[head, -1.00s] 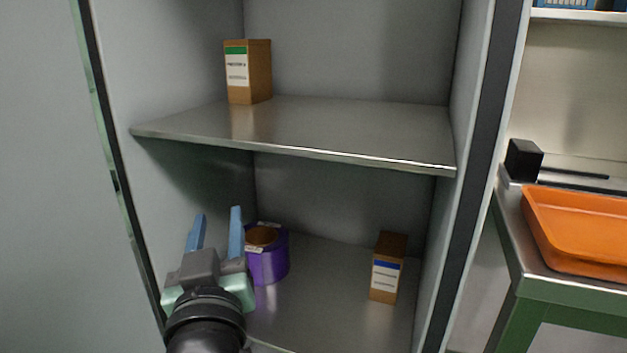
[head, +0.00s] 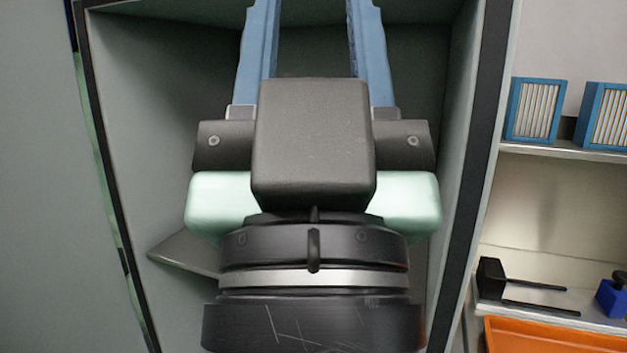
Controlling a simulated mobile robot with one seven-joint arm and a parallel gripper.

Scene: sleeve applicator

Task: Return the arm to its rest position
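My gripper (head: 312,15) is raised close in front of the head camera and fills the middle of the view. Its two blue fingers point up and stand well apart, with only grey cabinet wall showing between them. The fingertips run out of the top of the picture. The gripper looks open and empty. Behind it is the open grey cabinet (head: 150,130), with only a left piece of its shelf (head: 185,252) visible. The gripper and wrist hide most of the inside, and no boxes or purple roll can be seen there now.
At the right, a wall shelf (head: 570,152) holds blue-framed filters (head: 535,108). Below it are a black block with prongs (head: 492,278), a blue item (head: 612,298) and an orange tray (head: 550,338). The cabinet's dark right edge (head: 478,150) stands close beside the gripper.

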